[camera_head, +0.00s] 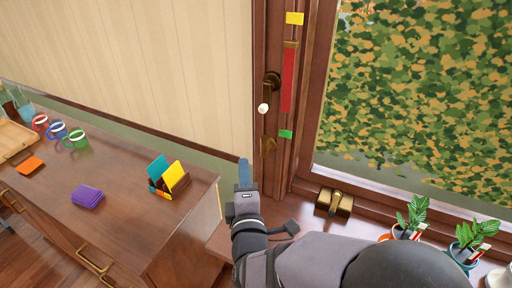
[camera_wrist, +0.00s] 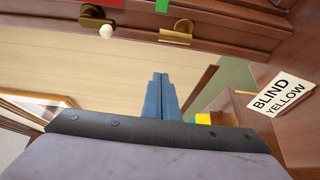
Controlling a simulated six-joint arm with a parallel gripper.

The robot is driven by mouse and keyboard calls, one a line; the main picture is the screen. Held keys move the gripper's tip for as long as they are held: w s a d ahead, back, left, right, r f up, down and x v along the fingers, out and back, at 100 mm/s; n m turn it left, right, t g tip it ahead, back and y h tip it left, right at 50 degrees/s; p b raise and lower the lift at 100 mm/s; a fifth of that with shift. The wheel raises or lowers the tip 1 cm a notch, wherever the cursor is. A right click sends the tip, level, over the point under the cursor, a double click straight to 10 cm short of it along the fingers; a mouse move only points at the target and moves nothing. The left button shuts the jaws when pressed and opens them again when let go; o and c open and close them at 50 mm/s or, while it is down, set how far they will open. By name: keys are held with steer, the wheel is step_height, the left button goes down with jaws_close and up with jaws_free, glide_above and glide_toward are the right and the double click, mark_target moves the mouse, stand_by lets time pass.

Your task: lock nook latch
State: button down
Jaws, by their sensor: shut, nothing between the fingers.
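A dark brass latch lever (camera_head: 271,82) with a white knob (camera_head: 263,108) is on the brown window post, its knob end hanging down. It also shows in the wrist view, top left (camera_wrist: 98,14). A brass catch piece (camera_head: 268,145) is on the post below the knob, with a visible gap between them; it also shows in the wrist view (camera_wrist: 178,33). My gripper (camera_head: 244,163) is shut and empty, its blue fingertips below and left of the catch piece in the head view. In the wrist view the fingers (camera_wrist: 161,78) point towards the wall, apart from the latch.
A red strip (camera_head: 289,78) runs between a yellow tag (camera_head: 294,18) and a green tag (camera_head: 285,134) beside the latch. A brass fitting (camera_head: 334,203) and potted plants (camera_head: 410,217) stand on the sill. A cabinet (camera_head: 120,185) with mugs and cards is left. A BLIND YELLOW sign (camera_wrist: 280,93) is right.

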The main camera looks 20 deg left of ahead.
mark_target(266, 144)
steer(key=shift+w, duration=0.1)
steer(key=w+a+p, duration=0.1)
steer(key=w+p, duration=0.3)
steer(key=w, duration=0.5)
steer(key=shift+w, duration=0.15)
stand_by(0.4)
